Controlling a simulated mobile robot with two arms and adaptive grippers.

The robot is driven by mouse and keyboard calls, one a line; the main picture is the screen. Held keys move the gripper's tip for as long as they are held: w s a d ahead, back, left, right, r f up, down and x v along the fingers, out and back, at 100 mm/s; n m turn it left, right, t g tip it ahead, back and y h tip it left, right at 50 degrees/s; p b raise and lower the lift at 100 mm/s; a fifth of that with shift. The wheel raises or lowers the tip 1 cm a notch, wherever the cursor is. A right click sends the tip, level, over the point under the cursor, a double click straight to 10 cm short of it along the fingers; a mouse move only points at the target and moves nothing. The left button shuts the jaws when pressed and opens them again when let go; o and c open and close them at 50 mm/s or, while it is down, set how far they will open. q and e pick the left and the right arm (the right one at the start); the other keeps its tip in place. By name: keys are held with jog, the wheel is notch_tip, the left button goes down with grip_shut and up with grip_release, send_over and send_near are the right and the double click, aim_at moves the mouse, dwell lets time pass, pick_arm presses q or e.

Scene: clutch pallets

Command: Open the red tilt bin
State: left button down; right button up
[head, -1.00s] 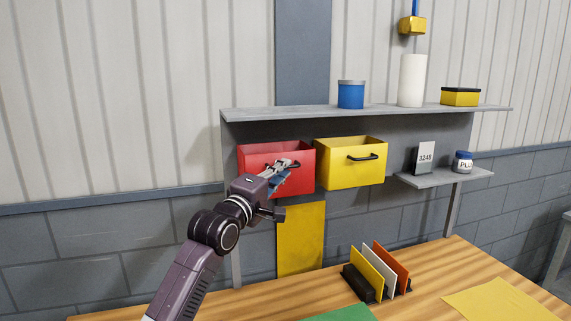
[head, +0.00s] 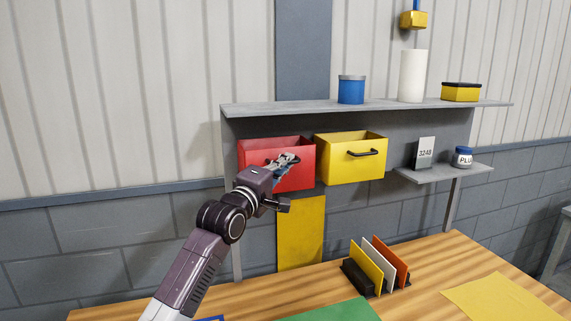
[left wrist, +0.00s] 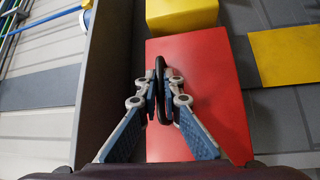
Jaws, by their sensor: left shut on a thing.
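The red tilt bin (head: 258,158) hangs under the left end of the wall shelf, left of the yellow bin. Its front stands much like that of the yellow bin, and I cannot make out any clear tilt. In the left wrist view its red front (left wrist: 208,75) fills the middle. My left gripper (head: 288,160) is in front of the red bin. In the left wrist view its fingers (left wrist: 161,92) are closed around the bin's black handle (left wrist: 162,68). The gripper hides part of the front and handle in the head view. My right gripper is not in view.
The yellow bin (head: 343,172) is close on the right. The grey shelf (head: 370,106) above carries a blue can (head: 351,90), a white cylinder (head: 411,76) and a yellow box (head: 460,92). A wooden table (head: 430,276) with a file rack (head: 358,277) lies below.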

pick_arm(q)
jog(key=shift+f, duration=0.1)
jog(key=s+d+f+m+t+h+b, duration=0.1)
jog(key=s+f+m+b, duration=0.3)
jog(key=b, duration=0.5)
jog(key=shift+s+d+f+m+t+h, duration=0.2)
jog(key=shift+s+d+m+t+h, duration=0.15)
jog(key=shift+h, duration=0.55)
jog(key=shift+a, duration=0.1)
jog(key=c, duration=2.4)
grip_release()
